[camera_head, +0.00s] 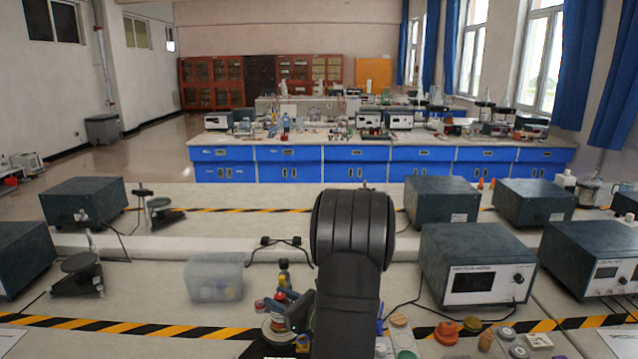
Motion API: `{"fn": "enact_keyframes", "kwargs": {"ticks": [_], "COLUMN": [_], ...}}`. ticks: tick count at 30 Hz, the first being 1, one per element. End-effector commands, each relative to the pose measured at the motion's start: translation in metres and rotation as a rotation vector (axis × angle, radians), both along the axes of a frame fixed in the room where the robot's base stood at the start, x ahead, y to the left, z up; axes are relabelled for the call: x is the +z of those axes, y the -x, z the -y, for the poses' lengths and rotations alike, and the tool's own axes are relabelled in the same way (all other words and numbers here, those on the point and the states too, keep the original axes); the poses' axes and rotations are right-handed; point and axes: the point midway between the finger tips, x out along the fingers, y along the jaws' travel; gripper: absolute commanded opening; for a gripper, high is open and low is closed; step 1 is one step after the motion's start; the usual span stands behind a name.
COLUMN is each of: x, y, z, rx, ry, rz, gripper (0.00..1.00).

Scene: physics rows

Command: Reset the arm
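My arm stands up in the middle of the head view as thick black links, with a large rounded joint at its top. My gripper does not show in this view, so I cannot see its fingers or whether it holds anything. The arm hides part of the near bench (410,272) behind it. A cluster of small coloured parts (278,318) lies just left of the arm, partly covered by it.
A translucent plastic box (215,277) is left of the arm. A dark instrument box with a display (478,268) stands to the right. Small orange and wooden pieces (446,333) lie at front right. Black-yellow tape (140,328) crosses the bench.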

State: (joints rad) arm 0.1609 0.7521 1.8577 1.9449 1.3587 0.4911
Motion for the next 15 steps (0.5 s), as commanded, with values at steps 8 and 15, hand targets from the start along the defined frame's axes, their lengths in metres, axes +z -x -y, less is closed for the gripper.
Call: {"fn": "enact_keyframes", "kwargs": {"ticks": [8,15], "x": [0.0,0.0], "y": [0.028,0.052], "z": [0.044,0.079], "rx": [-0.005,-0.005], "ry": [-0.001,-0.001], "rz": [-0.001,-0.001], "gripper": [0.36,0.36]}}
